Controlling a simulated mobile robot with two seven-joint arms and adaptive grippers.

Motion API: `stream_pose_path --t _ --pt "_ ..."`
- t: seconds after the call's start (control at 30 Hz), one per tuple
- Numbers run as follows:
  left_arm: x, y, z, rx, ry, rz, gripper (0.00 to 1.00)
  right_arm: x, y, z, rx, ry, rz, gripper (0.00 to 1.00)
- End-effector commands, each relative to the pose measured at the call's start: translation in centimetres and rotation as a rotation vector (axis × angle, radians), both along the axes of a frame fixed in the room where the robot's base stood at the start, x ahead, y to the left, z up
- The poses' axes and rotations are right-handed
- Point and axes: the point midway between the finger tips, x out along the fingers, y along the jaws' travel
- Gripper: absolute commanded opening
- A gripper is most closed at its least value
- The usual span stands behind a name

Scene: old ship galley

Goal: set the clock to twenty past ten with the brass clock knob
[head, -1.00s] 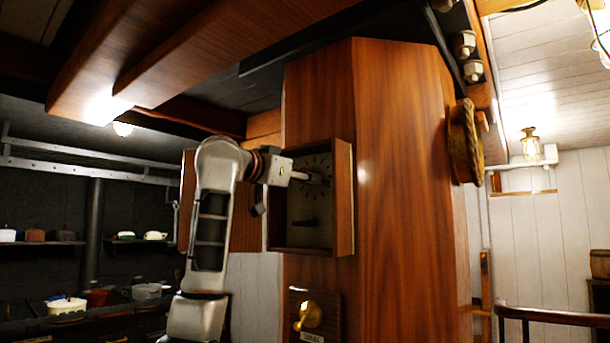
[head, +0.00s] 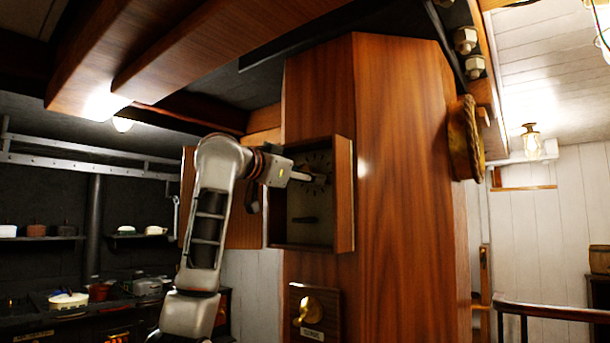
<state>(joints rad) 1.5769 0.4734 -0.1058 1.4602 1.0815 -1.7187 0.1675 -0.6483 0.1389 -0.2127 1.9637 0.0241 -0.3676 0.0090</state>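The clock (head: 296,236) is an open-fronted wooden case with a dark face, set on a tall wooden column. Small marks ring the upper face, and a short dark bar lies below them. My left gripper (head: 305,177) reaches in from the left and points at the middle of the marked ring. It covers part of the face, so the hands cannot be read. Its fingers are small and seen from the side; whether they hold a brass knob there cannot be told. A brass knob (head: 313,308) sits on a wooden plate below the clock, apart from the gripper. My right gripper is not in view.
The wooden column (head: 405,200) carries a round rope-edged object (head: 464,140) on its right side. Wooden beams (head: 180,50) cross overhead. A stove with pots (head: 68,300) stands at the lower left. A handrail (head: 550,313) runs at the lower right.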

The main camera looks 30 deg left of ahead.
Motion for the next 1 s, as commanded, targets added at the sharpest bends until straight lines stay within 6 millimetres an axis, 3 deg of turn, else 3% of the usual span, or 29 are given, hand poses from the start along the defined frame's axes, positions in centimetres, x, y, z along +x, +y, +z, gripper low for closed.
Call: stream_pose_path --t 0.43,0.8,1.0 --pt "-1.1 0.2 0.2 0.000 -0.004 0.001 0.45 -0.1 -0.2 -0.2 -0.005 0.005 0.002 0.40" --pt "-8.1 0.8 0.2 0.002 -0.005 0.003 0.45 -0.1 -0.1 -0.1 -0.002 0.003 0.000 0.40" --pt "-11.0 1.0 0.1 0.001 -0.003 0.003 0.45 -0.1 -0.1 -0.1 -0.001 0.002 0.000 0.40"
